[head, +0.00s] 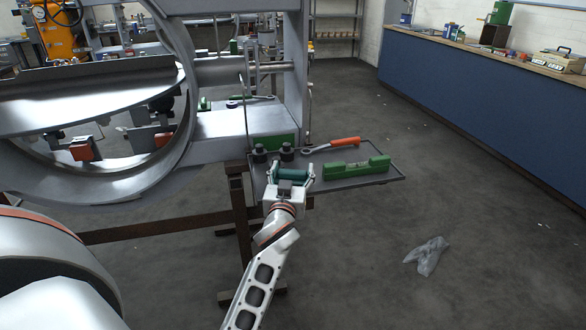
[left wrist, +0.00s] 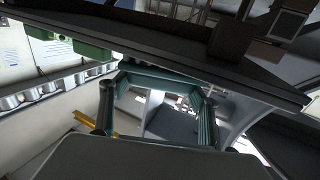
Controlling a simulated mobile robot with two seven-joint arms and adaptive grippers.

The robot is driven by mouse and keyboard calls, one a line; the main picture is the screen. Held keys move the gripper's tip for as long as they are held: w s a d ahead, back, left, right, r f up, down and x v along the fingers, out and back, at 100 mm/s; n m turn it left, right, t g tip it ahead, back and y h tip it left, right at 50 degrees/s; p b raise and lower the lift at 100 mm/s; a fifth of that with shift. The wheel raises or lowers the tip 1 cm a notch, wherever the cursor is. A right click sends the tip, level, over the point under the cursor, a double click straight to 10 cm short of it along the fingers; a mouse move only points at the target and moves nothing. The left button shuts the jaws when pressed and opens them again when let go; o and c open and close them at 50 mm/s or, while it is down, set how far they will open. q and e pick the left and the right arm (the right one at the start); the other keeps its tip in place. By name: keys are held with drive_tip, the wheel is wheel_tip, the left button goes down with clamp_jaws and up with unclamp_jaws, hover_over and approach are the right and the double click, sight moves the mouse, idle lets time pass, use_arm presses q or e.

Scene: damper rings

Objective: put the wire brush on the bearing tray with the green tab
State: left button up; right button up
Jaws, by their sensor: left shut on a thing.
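My left gripper (head: 291,176) is at the near left edge of a dark grey tray (head: 340,184). Its fingers stand apart, shut on a dark green bar (head: 293,173). The left wrist view shows a dark teal bar (left wrist: 165,75) across the fingertips, below the tray's edge (left wrist: 215,75). I cannot tell whether this bar is the wire brush; its bristles do not show. A green block (head: 282,142) shows behind the tray's left part; I cannot tell whether it is the green tab. My right gripper is not in view.
On the tray lie a green level-like block (head: 357,167), an orange-handled wrench (head: 345,142) and two dark round pieces. A large metal ring frame (head: 180,160) stands left. A blue counter (head: 470,90) lines the right. A crumpled clear bag (head: 427,256) lies on open floor.

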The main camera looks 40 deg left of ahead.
use_arm(q)
drive_tip(key=shift+r, duration=0.1)
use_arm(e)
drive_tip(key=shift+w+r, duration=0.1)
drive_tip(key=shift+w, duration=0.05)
use_arm(q)
drive_tip(key=shift+f, duration=0.35)
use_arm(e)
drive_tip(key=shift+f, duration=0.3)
